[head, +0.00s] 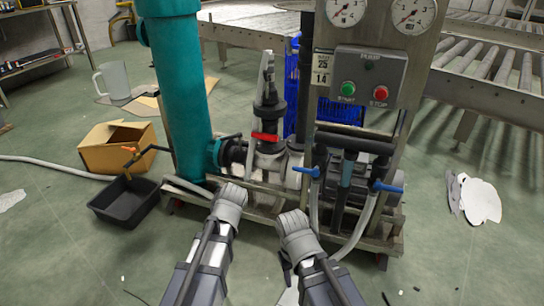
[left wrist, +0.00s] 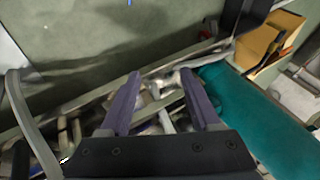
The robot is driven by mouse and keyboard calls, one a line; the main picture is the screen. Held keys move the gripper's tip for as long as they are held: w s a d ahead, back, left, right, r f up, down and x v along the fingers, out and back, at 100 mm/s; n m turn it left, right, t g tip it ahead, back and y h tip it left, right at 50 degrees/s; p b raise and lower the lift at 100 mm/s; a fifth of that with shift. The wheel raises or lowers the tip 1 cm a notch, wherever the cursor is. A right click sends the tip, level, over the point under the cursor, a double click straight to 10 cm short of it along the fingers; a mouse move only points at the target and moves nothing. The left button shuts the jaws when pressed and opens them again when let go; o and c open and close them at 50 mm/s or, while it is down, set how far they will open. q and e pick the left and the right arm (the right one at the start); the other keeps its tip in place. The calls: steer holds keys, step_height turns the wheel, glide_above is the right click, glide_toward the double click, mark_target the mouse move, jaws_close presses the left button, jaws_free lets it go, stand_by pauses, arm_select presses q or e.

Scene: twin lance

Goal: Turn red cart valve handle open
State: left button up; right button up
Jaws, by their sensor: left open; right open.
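The cart valve's red handle (head: 265,137) lies level across a valve body on the pump cart (head: 240,197), right of a teal cylinder (head: 180,85). My left gripper (head: 231,192) is below and left of the red handle in the head view, apart from it. In the left wrist view my left gripper (left wrist: 160,76) has its two purple fingers spread, with cart pipework beyond them. My right gripper (head: 291,220) is open below the red handle, in front of the cart's lower frame. Its fingertips are hard to make out. The red handle cannot be made out in the left wrist view.
Blue handles (head: 307,171) (head: 388,187) sit on pipes to the right. A panel (head: 368,78) has green and red buttons. Open floor lies at both sides.

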arm_select(q)
steer(key=w+d+r+m+t, duration=0.3)
steer(key=w+r+m+t, duration=0.15)
steer(key=w, duration=0.55)
steer(key=m+t+h, duration=0.2)
steer(key=m+t, duration=0.4)
steer(key=m, duration=0.3)
glide_toward(272, 139)
steer(key=w, duration=0.2)
steer(key=shift+w+a+f+b, duration=0.2)
steer(key=shift+w+f+b, duration=0.05)
steer(key=shift+w, duration=1.05)
steer(key=shift+w+a+f+b, duration=0.15)
steer(key=shift+w+f+b, duration=0.15)
steer(key=shift+w, duration=1)
steer(key=shift+w+a+f+b, duration=0.2)
steer(key=shift+w+f, duration=0.05)
steer(key=shift+w, duration=1)
steer(key=shift+c, duration=0.2)
jaws_close()
